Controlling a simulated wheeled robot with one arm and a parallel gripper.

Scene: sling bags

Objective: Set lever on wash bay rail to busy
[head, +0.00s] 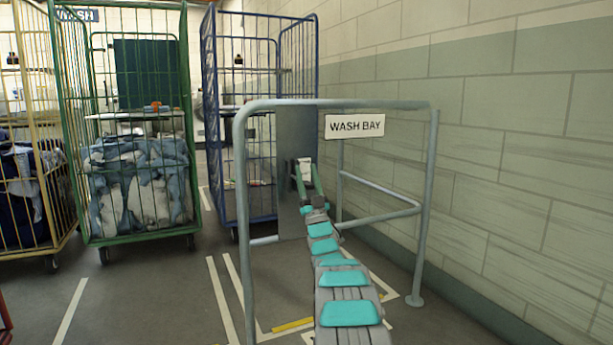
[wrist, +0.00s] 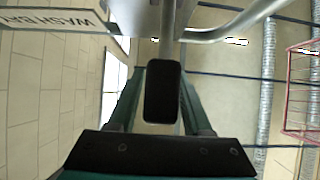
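A grey metal rail (head: 330,104) carries a white WASH BAY sign (head: 355,126), which also shows turned over in the wrist view (wrist: 50,18). A grey upright plate (head: 293,135) is fixed on the rail, with a small pale label (head: 304,170) low on it. My gripper (head: 306,172) reaches to this plate, its green fingers spread. In the wrist view a black rounded lever handle (wrist: 163,92) lies between the two fingers (wrist: 163,75). The gripper looks open around it; contact cannot be told. The lever's pivot and any busy marking are hidden or too small to read.
A green cage trolley (head: 125,240) with laundry stands at the left, a yellow one (head: 40,245) beyond it. A blue cage trolley (head: 212,130) stands behind the rail. A block wall (head: 520,150) closes the right side. Floor lies free left of the rail.

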